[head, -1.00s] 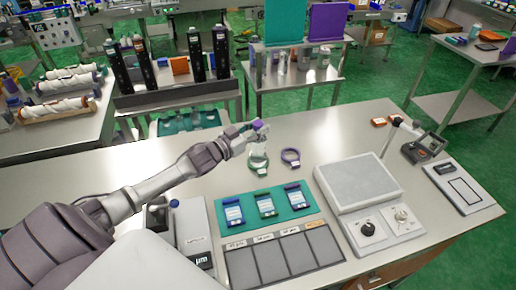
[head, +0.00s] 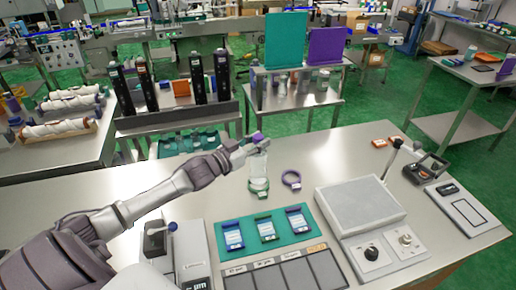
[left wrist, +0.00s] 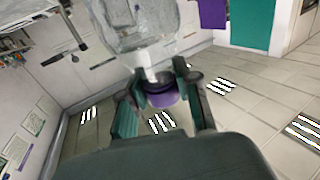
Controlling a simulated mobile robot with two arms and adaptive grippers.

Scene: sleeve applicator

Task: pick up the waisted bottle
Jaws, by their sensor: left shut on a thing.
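The clear waisted bottle (head: 259,166) with a purple cap hangs upright from my left gripper (head: 257,142), above the green-banded ring stand (head: 258,188) on the table. In the left wrist view my left gripper (left wrist: 160,78) is shut around the bottle's neck, with the purple cap (left wrist: 163,98) between the fingers and the clear body (left wrist: 140,25) beyond. Whether the bottle's base is fully clear of the ring stand is hard to tell. My right gripper is not in view.
A purple ring stand (head: 291,180) is just right of the green one. A teal mat (head: 250,244) with several labelled pouches lies in front. A grey-topped device (head: 357,205) stands to the right. Bare table lies behind the rings.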

